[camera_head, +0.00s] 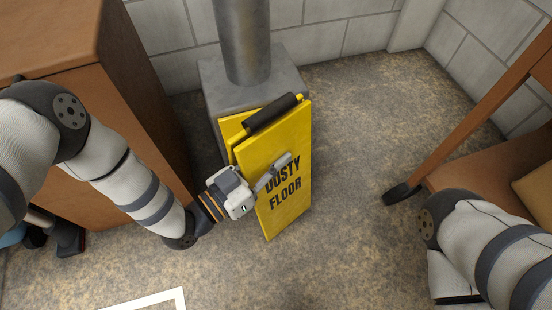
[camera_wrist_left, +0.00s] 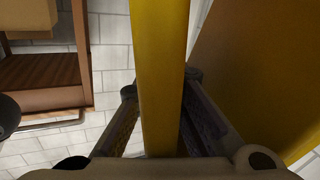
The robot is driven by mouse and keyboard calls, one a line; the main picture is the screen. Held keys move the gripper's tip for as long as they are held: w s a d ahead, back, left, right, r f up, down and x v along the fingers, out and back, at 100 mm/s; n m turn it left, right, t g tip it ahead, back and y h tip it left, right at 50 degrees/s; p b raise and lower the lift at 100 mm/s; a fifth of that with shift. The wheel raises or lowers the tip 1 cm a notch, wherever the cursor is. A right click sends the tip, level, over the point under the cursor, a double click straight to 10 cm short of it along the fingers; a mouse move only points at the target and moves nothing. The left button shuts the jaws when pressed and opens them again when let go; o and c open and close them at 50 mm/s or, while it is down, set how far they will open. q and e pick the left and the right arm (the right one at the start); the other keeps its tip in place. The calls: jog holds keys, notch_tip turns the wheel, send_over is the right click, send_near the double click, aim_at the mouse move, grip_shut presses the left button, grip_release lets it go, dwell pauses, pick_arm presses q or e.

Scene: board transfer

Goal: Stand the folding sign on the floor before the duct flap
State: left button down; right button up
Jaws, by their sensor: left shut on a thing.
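The yellow folding sign (camera_head: 281,207), lettered "DUSTY FLOOR", has a black grip (camera_head: 271,113) along its top. Its two panels stand slightly apart, and it is close to upright in front of the grey duct (camera_head: 243,45) and its grey box base (camera_head: 213,92). I cannot tell whether its lower edge touches the floor. My left gripper (camera_head: 272,174) is shut on the sign's front panel near its left edge. In the left wrist view the panel (camera_wrist_left: 161,80) shows edge-on between the fingers, with the other panel (camera_wrist_left: 262,75) to the right. No duct flap is visible. My right gripper is out of view.
A brown cabinet (camera_head: 130,95) stands close at the left. A wooden frame with a shelf (camera_head: 468,165) and a black caster (camera_head: 402,193) stands at the right. White block walls (camera_head: 345,35) close off the back. A white floor outline (camera_head: 165,298) lies at lower left. Floor right of the sign is clear.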

pick_arm(q)
jog(key=shift+f, duration=0.15)
jog(key=c, duration=1.7)
grip_release()
jog(key=shift+s+a+r, duration=0.2)
jog(key=shift+s+a, duration=0.05)
jog(key=p+v, duration=0.3)
jog(key=v, duration=0.8)
jog(key=shift+s+a+f, duration=0.1)
jog(key=shift+a, duration=0.05)
